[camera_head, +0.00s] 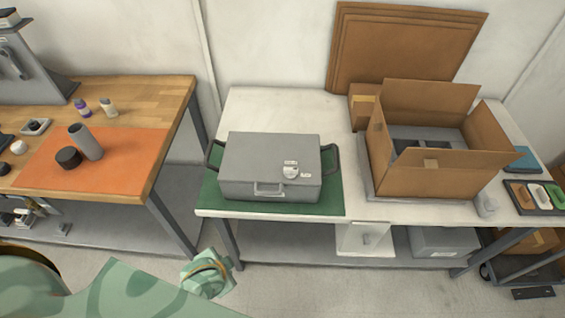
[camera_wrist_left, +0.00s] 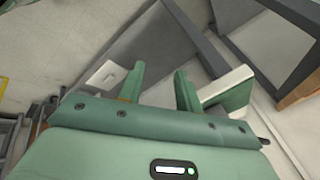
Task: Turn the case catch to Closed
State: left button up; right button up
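The grey case (camera_head: 268,160) lies flat with its lid down on a green mat (camera_head: 330,206) on the white table. A round white catch (camera_head: 291,173) sits on the right part of its lid, with small labels beside it too small to read. The case has a front handle (camera_head: 269,190) and dark side handles. My left arm is low in front of the tables, clear of the case. My left gripper (camera_wrist_left: 159,88) shows in the left wrist view with its fingers apart and nothing between them. My right gripper is out of view.
An open cardboard box (camera_head: 430,172) stands right of the case. Colored pieces in a tray (camera_head: 535,210) lie at the far right. A wooden bench (camera_head: 130,95) with an orange mat (camera_head: 110,167) stands left, across a gap. The white table's front edge lies between my arm and the case.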

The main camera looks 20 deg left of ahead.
pick_arm(q)
jog(key=w+d+r+m+t+p, duration=0.1)
jog(key=w+r, duration=0.2)
jog(key=r, duration=0.5)
jog(key=w+d+r+m+t+p, duration=0.1)
jog(key=w+d+r, duration=0.1)
jog(key=w+r, duration=0.35)
jog(key=w+d+r+m+h, duration=0.2)
jog(key=w+d+r+h, duration=0.1)
jog(key=d+r, duration=0.3)
notch_tip(320, 180, up, 9)
jog(key=m+g+h+p, duration=0.1)
jog(key=m+g+h, duration=0.2)
jog(key=m+g, duration=0.15)
send_over(290, 168)
jog(key=s+a, duration=0.2)
jog(key=a, duration=0.4)
jog(key=shift+n+g, duration=0.35)
jog(key=shift+g, duration=0.1)
jog(key=b+x, duration=0.3)
jog(key=x, duration=1.2)
jog(key=shift+w+d+f, duration=0.1)
jog(key=shift+f, duration=0.15)
grip_shut()
